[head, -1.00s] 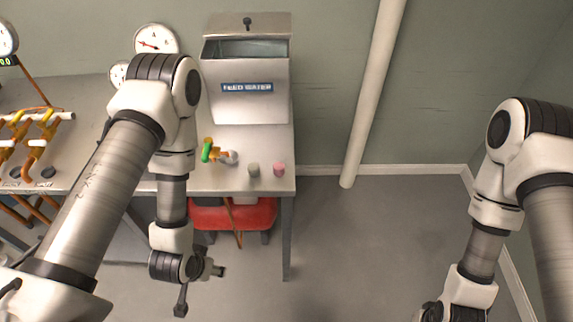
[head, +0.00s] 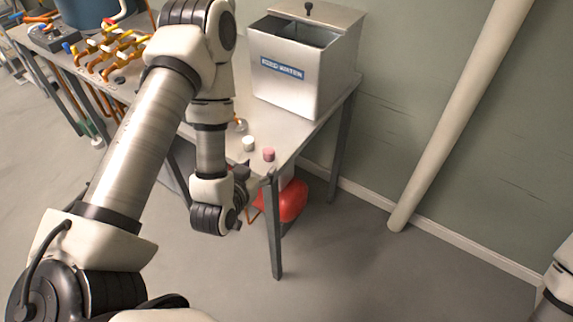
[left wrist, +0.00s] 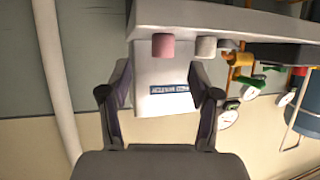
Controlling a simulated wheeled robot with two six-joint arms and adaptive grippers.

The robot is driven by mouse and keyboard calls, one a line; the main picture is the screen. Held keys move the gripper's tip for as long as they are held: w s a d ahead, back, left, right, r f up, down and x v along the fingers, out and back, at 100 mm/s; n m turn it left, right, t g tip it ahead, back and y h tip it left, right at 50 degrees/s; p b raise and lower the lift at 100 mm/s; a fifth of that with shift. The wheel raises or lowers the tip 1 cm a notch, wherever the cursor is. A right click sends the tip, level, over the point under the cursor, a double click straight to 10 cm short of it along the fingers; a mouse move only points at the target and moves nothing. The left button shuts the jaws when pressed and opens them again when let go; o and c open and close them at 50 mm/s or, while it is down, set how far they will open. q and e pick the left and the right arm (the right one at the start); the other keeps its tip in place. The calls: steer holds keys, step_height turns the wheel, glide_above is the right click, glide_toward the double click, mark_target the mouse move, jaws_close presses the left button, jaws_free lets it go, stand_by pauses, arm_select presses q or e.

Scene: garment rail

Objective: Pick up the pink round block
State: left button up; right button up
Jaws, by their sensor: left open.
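The pink round block (head: 268,154) stands upright near the table's front right corner. It also shows at the top of the left wrist view (left wrist: 163,45), between the fingers and beyond their tips. My left gripper (head: 255,172) is just off the table's front edge, close to the block and apart from it. In the left wrist view its two fingers (left wrist: 158,68) are spread, with nothing between them. My right gripper is out of view; only a piece of that arm shows at the lower right.
A pale round block (head: 248,144) stands close left of the pink one. A metal water box (head: 300,80) stands behind them on the table (head: 283,137). Pipes with coloured valves (head: 112,50) lie further left. A red object (head: 292,203) is under the table. The floor at right is clear.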

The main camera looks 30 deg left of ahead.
mark_target(267, 156)
arm_select(q)
steer(key=w, duration=0.1)
steer(key=w+a+b, duration=0.1)
steer(key=shift+w+a+f+n+t, duration=0.3)
steer(key=shift+w+f, duration=0.05)
steer(key=shift+w, duration=0.05)
steer(key=x, duration=0.3)
steer(key=p+x, duration=0.1)
steer(key=x, duration=0.1)
steer(key=shift+w+d+r, duration=0.15)
steer(key=shift+d, duration=0.3)
steer(key=shift+w+a+f, duration=0.1)
steer(key=shift+a+f, duration=0.1)
steer(key=shift+a, duration=0.05)
steer(key=shift+d, duration=0.1)
jaws_close()
